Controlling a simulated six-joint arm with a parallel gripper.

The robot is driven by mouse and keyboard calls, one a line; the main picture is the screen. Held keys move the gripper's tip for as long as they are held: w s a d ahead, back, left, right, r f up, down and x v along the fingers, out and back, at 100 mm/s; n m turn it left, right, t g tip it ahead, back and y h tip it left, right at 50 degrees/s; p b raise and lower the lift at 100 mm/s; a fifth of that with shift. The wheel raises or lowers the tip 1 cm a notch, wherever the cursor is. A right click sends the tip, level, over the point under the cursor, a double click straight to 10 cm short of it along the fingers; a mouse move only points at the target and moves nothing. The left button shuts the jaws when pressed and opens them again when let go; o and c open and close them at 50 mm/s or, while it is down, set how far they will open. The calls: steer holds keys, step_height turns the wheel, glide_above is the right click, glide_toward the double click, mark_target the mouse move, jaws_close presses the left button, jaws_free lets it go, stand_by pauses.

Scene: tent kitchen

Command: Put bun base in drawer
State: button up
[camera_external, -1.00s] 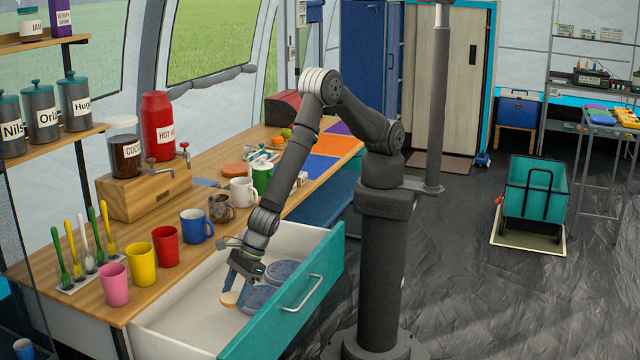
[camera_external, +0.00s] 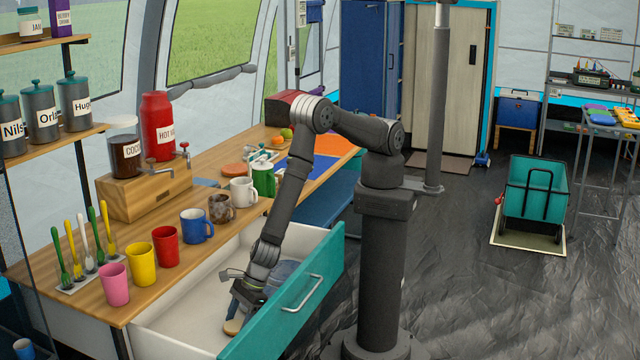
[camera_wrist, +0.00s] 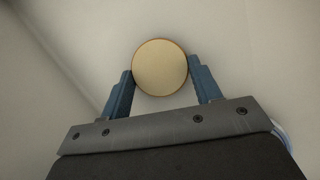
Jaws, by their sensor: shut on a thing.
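The bun base (camera_wrist: 160,67) is a round, pale tan disc with a browner rim. My gripper (camera_wrist: 160,80) is shut on it, with one blue finger on each side in the wrist view. In the external view my gripper (camera_external: 240,307) is down inside the open drawer (camera_external: 185,318), and the bun base (camera_external: 233,327) shows low between the fingers, close to the drawer floor. I cannot tell whether it touches the floor. The drawer is white inside with a teal front and a metal handle.
Blue-grey round containers (camera_external: 287,268) lie in the drawer, partly hidden behind my arm. The drawer's left part is bare. Pink (camera_external: 115,284), yellow (camera_external: 142,264) and red cups (camera_external: 165,246) and several mugs line the counter edge above the drawer.

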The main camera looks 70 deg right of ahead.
steer(key=shift+f, duration=0.15)
steer(key=o, duration=0.9)
steer(key=shift+o, duration=0.2)
steer(key=shift+r, duration=0.2)
steer(key=v, duration=1.2)
steer(key=shift+f, duration=0.1)
steer(key=x, duration=1.2)
